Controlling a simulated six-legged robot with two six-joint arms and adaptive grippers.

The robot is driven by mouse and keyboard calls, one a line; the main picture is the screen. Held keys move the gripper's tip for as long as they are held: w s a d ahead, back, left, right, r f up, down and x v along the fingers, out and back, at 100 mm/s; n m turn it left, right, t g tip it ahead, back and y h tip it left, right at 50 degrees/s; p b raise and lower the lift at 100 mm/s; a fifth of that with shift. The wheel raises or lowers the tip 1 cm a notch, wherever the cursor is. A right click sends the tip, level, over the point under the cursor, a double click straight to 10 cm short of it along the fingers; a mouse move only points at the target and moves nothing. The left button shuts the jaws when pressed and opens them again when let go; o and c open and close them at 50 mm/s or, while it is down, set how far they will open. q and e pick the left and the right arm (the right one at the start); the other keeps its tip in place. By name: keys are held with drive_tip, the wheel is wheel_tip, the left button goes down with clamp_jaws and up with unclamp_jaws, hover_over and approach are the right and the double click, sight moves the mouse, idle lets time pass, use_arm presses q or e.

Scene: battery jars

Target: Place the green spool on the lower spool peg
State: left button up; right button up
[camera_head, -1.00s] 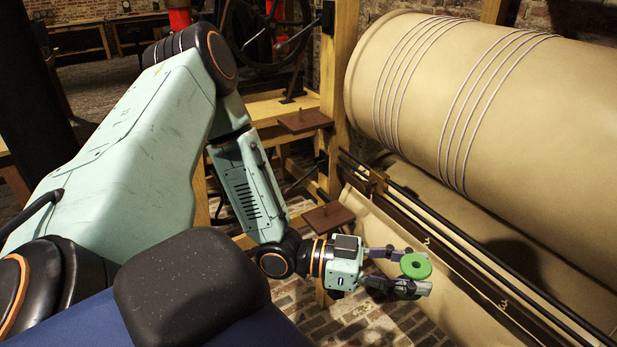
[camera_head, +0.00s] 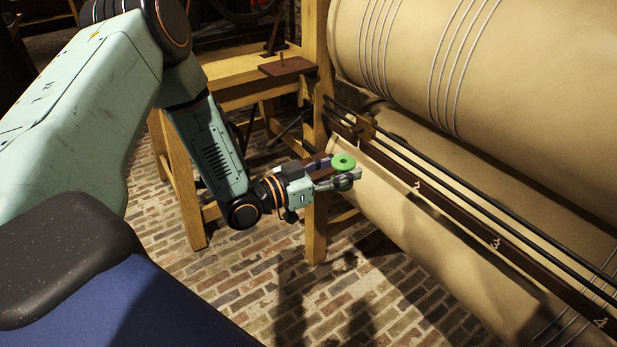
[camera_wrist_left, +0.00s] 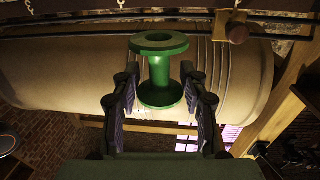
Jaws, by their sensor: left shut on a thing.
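The green spool (camera_head: 343,161) is held upright in my left gripper (camera_head: 341,176), beside the wooden post of the frame. In the left wrist view the spool (camera_wrist_left: 158,70) stands between the two fingers (camera_wrist_left: 160,95), its wide flanges above and below a narrow core. The lower brown peg plate (camera_head: 318,157) is largely hidden behind my gripper; its peg cannot be made out. The upper brown plate (camera_head: 287,67) with a thin upright peg is clear on the frame above. My right gripper is not in view.
The large tan roller (camera_head: 480,60) with cords wound round it fills the right. Dark rails (camera_head: 450,195) run below it, close to the held spool. Wooden frame posts (camera_head: 314,225) stand beside and below my gripper. The brick floor (camera_head: 300,310) is open in front.

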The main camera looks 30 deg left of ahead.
use_arm(q)
drive_tip(key=w+a+f+n+t+y+b, duration=0.2)
drive_tip(key=w+a+n+y+b, duration=0.3)
drive_tip(key=w+a+y, duration=0.35)
drive_tip(key=n+g+y+b, duration=0.2)
drive_tip(key=n+y+b, duration=0.35)
drive_tip(key=y, duration=0.25)
hover_over(310, 159)
drive_tip(key=shift+n+y, duration=0.35)
drive_tip(key=shift+n, duration=0.2)
wheel_tip(310, 159, down, 10)
drive_tip(key=b, duration=0.3)
drive_tip(key=shift+r+b, duration=0.25)
drive_tip(key=shift+b, duration=0.1)
drive_tip(key=shift+r, duration=0.1)
drive_tip(key=o, duration=0.9)
drive_tip(key=shift+f, duration=0.2)
drive_tip(key=shift+c, duration=0.2)
drive_tip(key=shift+o, duration=0.7)
drive_tip(key=shift+r, duration=0.1)
